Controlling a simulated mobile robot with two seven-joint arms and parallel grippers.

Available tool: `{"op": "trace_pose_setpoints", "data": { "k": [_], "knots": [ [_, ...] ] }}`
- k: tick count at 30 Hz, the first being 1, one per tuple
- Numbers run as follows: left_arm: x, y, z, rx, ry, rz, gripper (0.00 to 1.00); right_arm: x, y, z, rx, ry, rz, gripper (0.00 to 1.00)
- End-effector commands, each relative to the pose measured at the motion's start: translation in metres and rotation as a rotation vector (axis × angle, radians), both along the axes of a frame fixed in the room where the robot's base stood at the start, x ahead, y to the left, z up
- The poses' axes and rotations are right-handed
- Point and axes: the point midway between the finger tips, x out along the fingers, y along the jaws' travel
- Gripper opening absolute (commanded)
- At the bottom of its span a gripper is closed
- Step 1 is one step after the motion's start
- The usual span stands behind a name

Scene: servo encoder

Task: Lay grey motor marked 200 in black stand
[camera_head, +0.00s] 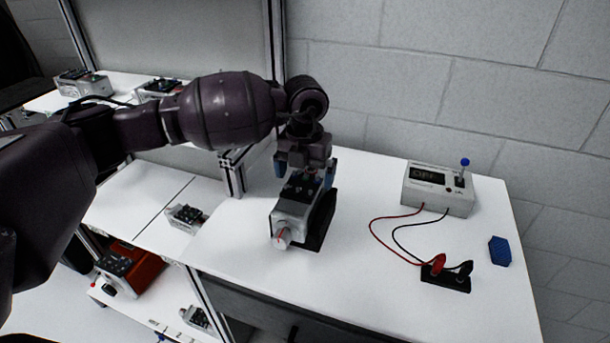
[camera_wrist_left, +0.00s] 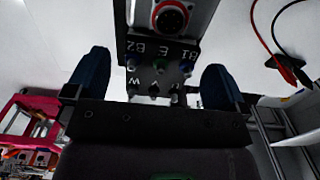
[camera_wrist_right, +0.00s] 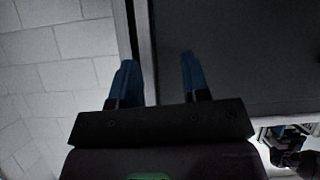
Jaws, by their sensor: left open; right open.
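A grey motor (camera_head: 291,213) with a shaft at its front end lies at the black stand (camera_head: 326,222) on the white table. Part of the stand shows along the motor's right side; whether the motor is fully seated cannot be told. My left gripper (camera_head: 305,174) is at the motor's rear, its blue fingers open. In the left wrist view, the motor's black terminal block (camera_wrist_left: 160,60) lies between and beyond the fingers, with gaps on both sides. No 200 mark is legible. My right gripper (camera_wrist_right: 160,75) is open and empty, seen only in its wrist view.
A grey power box (camera_head: 438,190) with a blue-topped lever stands at the back right. Red and black leads run to a black socket block (camera_head: 446,279). A blue block (camera_head: 499,251) lies at the right. More motors sit on the left shelves. The front right table is clear.

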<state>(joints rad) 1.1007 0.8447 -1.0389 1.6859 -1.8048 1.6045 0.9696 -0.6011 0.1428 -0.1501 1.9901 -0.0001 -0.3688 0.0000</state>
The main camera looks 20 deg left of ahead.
Motion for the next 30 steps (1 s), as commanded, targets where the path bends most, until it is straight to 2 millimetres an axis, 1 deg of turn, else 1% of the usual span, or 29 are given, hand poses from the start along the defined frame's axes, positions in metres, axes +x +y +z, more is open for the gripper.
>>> {"op": "trace_pose_setpoints", "data": {
  "k": [1,9,15,21,30],
  "knots": [
    [0.001,0.000,0.009,0.000,-0.004,0.000,1.00,0.000,0.000,0.000,0.000,0.000,0.000,0.43],
    [0.001,0.000,0.058,0.000,-0.006,0.000,1.00,0.000,0.000,-0.001,0.000,0.001,0.000,0.43],
    [0.001,0.000,0.087,0.000,-0.006,-0.001,1.00,0.000,0.000,-0.001,0.000,0.001,0.000,0.43],
    [0.000,0.000,0.099,0.000,-0.005,-0.001,1.00,0.000,0.000,-0.001,0.000,0.001,0.000,0.43],
    [0.000,0.000,0.100,0.000,-0.004,-0.001,1.00,0.000,0.000,-0.001,0.000,0.001,0.000,0.43]
  ]
}}
